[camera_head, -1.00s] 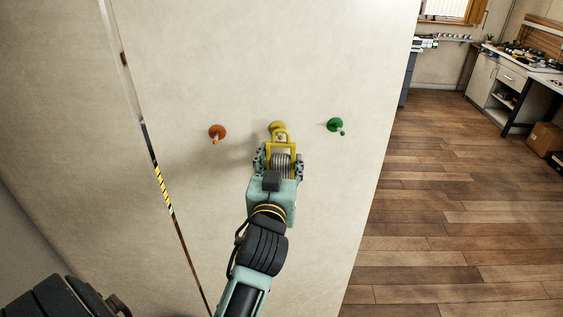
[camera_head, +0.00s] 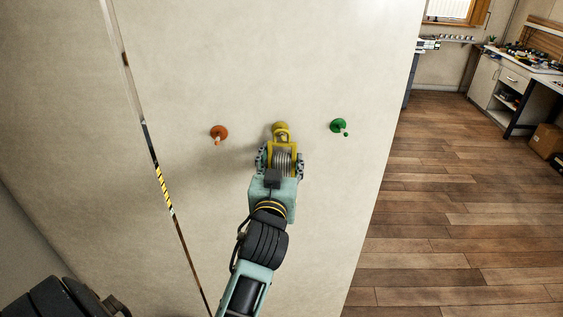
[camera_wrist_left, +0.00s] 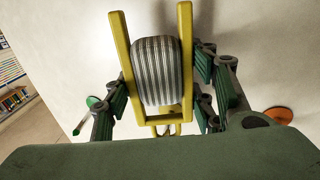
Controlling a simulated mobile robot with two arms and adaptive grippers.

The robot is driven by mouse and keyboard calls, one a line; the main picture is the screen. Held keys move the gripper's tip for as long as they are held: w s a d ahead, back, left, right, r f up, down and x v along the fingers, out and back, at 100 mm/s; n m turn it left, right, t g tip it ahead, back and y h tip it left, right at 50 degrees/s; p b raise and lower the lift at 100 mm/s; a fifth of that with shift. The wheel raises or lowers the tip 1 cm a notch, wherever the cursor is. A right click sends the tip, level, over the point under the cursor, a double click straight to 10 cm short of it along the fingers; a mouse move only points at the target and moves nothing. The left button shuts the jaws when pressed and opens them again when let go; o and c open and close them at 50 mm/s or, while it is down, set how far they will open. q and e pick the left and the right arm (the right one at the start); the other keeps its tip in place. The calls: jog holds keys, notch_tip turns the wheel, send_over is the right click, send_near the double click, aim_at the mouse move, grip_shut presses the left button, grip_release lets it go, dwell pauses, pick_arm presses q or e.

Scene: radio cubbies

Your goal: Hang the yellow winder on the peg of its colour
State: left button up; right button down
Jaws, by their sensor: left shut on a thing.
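The yellow winder (camera_head: 283,146) is a yellow frame around a grey ribbed spool; it also shows in the left wrist view (camera_wrist_left: 185,70). My left gripper (camera_head: 280,159) is shut on its sides, fingers left and right of the spool, and holds it up at the wall panel. The yellow peg (camera_head: 280,127) is on the panel, right behind the top of the winder and partly hidden by it. I cannot tell whether the winder's loop is around the peg or only in front of it. My right gripper is not in view.
An orange peg (camera_head: 218,133) is left of the yellow one and a green peg (camera_head: 339,126) right of it, both bare. The pale panel (camera_head: 320,220) is clear around them. Wooden floor and a workbench (camera_head: 510,70) lie off to the right.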

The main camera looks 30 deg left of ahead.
aim_at(284, 116)
pick_arm(q)
jog(key=o, duration=1.3)
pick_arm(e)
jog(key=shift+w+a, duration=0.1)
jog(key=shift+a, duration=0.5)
pick_arm(q)
jog(key=shift+r, duration=0.15)
notch_tip(284, 116, up, 10)
jog(key=shift+f, duration=0.1)
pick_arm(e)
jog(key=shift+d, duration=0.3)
